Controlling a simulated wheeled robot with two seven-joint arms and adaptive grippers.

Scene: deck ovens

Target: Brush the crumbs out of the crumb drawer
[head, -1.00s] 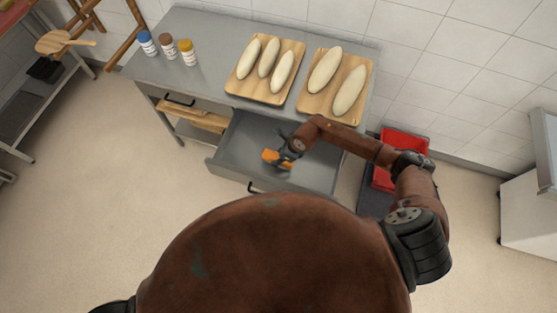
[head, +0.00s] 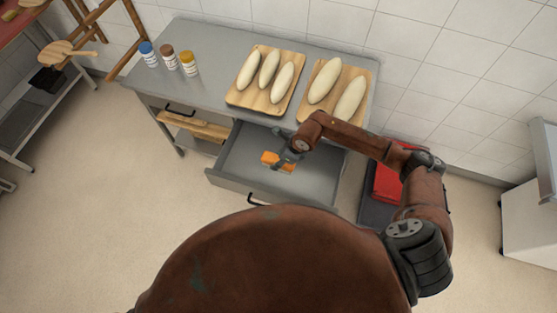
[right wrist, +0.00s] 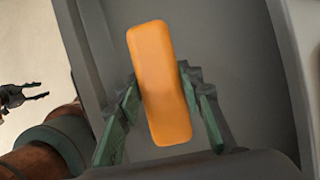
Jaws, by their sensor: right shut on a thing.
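The crumb drawer (head: 228,183) is a grey metal drawer, pulled open from the steel table. My right gripper (head: 285,160) is inside it, shut on the orange block of a brush (head: 270,158). In the right wrist view the orange block (right wrist: 160,80) stands between the two green-grey fingers (right wrist: 165,110). The bristles are hidden. I cannot make out any crumbs on the drawer floor. A dark gripper, my left one, shows at the left edge of the right wrist view (right wrist: 28,96), with its fingers apart and nothing between them.
Two wooden boards with pale loaves (head: 268,68) and (head: 322,82) lie on the table. Three jars (head: 169,56) stand at its left. A red bin (head: 388,184) stands right of the drawer. A wooden board (head: 195,125) sits under the tabletop. The floor at left is clear.

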